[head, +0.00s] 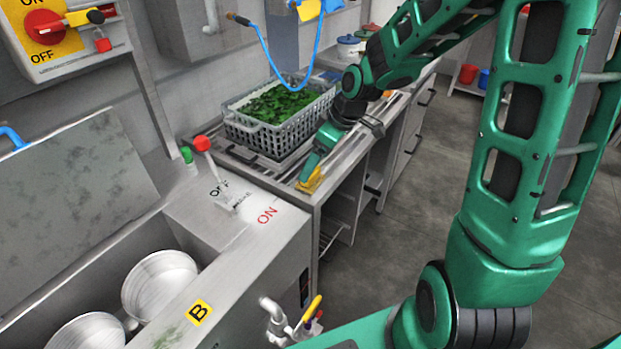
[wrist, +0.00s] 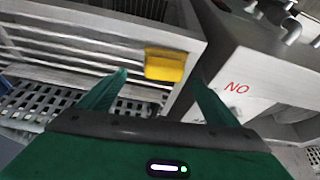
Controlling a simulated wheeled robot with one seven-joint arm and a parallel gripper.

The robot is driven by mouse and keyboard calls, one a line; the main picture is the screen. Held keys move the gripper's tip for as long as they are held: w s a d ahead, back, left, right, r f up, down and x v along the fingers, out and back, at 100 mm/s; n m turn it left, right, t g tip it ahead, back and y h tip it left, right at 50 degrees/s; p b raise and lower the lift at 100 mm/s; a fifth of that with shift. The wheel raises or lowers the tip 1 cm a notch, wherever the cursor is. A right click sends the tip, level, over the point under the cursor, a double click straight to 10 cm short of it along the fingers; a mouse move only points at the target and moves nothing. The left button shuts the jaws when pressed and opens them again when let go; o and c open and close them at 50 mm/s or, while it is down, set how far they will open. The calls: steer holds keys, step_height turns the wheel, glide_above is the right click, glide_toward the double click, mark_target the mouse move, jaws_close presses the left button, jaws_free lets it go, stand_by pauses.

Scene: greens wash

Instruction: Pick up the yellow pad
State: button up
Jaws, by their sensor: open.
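The yellow pad (head: 311,180) lies near the front corner of the slatted metal table, beside the grey machine. In the wrist view the yellow pad (wrist: 166,65) shows ahead of and between the two green fingers. My gripper (head: 316,164) is just above the pad and partly hides it in the head view. In the wrist view my gripper (wrist: 161,82) is open and empty, with its fingers apart on either side of the pad's line. I cannot tell whether a fingertip touches the pad.
A grey crate of greens (head: 281,117) stands on the slatted table (head: 237,151) behind the pad. The grey machine (head: 262,238), with a red-knobbed lever (head: 203,144), stands close on the near side. Open floor (head: 385,260) lies to the right.

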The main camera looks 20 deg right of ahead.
mark_target(311, 178)
steer(key=x, duration=0.4)
steer(key=shift+s+a, duration=0.2)
steer(key=shift+s, duration=0.1)
steer(key=shift+w+a+f, duration=0.1)
steer(key=shift+w+f, duration=0.1)
steer(key=shift+f, duration=0.4)
steer(key=c, duration=1.1)
